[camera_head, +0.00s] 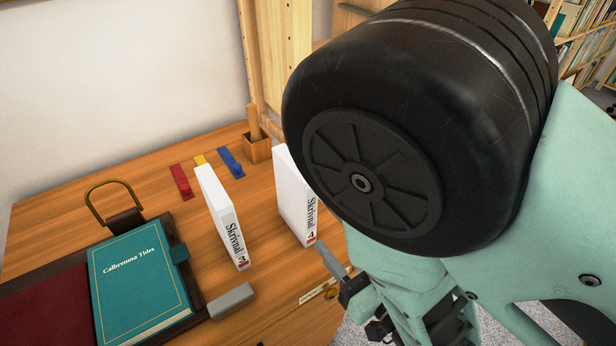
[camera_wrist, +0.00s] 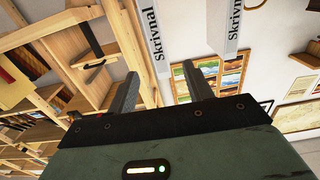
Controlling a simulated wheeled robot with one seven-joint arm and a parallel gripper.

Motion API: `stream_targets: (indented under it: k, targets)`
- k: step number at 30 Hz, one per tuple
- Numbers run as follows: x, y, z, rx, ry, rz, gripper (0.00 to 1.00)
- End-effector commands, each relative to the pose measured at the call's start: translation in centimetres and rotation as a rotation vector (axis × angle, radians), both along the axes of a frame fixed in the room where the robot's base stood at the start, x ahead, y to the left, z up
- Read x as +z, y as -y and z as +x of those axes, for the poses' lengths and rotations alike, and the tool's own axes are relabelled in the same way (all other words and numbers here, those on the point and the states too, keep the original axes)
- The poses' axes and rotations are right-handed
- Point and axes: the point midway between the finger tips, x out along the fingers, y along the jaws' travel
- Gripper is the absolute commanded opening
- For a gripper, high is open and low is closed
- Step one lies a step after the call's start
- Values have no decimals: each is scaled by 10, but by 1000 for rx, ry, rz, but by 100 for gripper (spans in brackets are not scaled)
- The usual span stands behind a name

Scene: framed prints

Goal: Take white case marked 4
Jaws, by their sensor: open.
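The white case marked 4 (camera_head: 291,200) stands upright on the wooden desk in the head view, its spine reading "Skrivnal". The similar white case marked 3 (camera_head: 216,209) stands to its left, apart from it. My gripper (camera_head: 342,272) is close in front and right of case 4, largely hidden by my arm. In the wrist view my gripper (camera_wrist: 158,87) has its two fingers spread with nothing held. Two Skrivnal spines, a left one (camera_wrist: 153,35) and a right one (camera_wrist: 234,25), show beyond the fingers; their numbers are out of view.
A teal book (camera_head: 138,285) lies at the desk's left, beside a grey block (camera_head: 232,300). Red (camera_head: 181,181) and blue (camera_head: 231,162) pieces and a wooden holder (camera_head: 257,149) are behind the cases. Bare desk (camera_head: 255,205) separates the cases.

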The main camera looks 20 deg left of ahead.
Motion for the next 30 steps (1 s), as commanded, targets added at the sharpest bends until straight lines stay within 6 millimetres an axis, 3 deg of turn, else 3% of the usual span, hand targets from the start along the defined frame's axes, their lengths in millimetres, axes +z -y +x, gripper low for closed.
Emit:
stream_targets:
  k: [30]
  targets:
    - [-6, -36, 30, 0, 2, 2, 51]
